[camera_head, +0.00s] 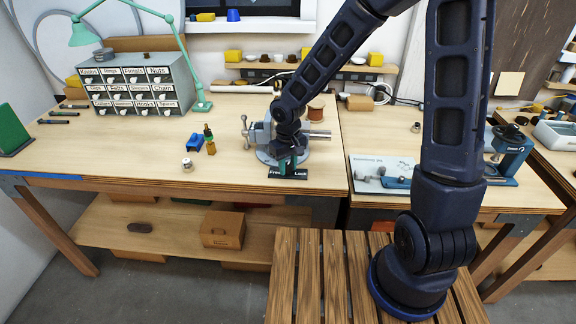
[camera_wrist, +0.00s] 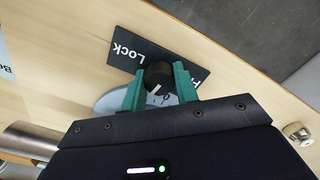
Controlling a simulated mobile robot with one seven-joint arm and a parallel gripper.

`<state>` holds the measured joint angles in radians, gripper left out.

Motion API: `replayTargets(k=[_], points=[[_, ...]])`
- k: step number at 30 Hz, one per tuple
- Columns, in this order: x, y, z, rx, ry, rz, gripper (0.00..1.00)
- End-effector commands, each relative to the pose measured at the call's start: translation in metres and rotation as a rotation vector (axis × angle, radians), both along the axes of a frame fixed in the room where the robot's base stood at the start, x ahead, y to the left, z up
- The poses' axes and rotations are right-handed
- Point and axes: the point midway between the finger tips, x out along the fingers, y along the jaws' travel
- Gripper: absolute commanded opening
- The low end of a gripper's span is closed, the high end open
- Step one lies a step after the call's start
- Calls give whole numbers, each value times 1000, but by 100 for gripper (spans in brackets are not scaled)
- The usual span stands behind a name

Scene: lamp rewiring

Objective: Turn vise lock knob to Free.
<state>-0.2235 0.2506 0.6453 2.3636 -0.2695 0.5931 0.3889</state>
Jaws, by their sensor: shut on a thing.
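The grey vise (camera_head: 258,133) stands on the workbench at its front edge. Its black label plate (camera_head: 274,172) reads Free at left and Lock at right; it also shows in the wrist view (camera_wrist: 118,62), turned around and partly covered. The dark round lock knob (camera_wrist: 158,73) sits in front of the plate, between the two teal fingers. My gripper (camera_head: 288,166) is shut on the knob, one finger on each side, as the wrist view (camera_wrist: 159,80) also shows. A small pale mark shows on the knob, but I cannot tell which word it points to. The arm hides much of the vise.
A small metal-topped part (camera_head: 187,164) and a blue block (camera_head: 195,143) lie left of the vise. A labelled drawer cabinet (camera_head: 138,86) and a green lamp (camera_head: 201,104) stand behind. A wooden slatted surface (camera_head: 312,275) is in front. The bench's left front is clear.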

Motion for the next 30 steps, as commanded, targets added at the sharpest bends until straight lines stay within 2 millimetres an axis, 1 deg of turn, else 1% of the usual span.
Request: replayTargets(k=[21, 30], points=[[0, 0, 0, -1, -1, 676, 7], [0, 0, 0, -1, -1, 898, 7]])
